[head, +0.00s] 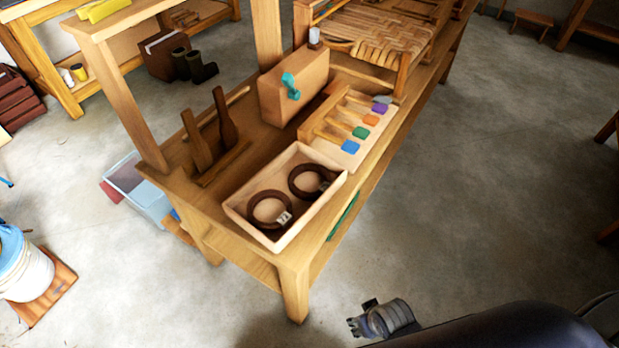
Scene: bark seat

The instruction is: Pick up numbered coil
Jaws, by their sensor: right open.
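Two dark brown coils lie in a shallow pale wooden tray (238,219) at the front end of the workbench. The nearer coil (252,207) has a small white tag (284,218) with dark marks too small to read for sure. The farther coil (294,188) lies beside it, toward the tray's right wall; a small pale tag shows at its edge. My right gripper (361,316) is open and empty at the bottom of the view, over the floor and apart from the bench. My left gripper is out of view.
The workbench (215,208) also holds a rack with coloured-handled tools (350,146), a wooden block with a teal clamp (290,86), upright wooden pieces (226,118) and a woven seat (370,35). A bucket (25,270) and a pale bin (150,200) stand left.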

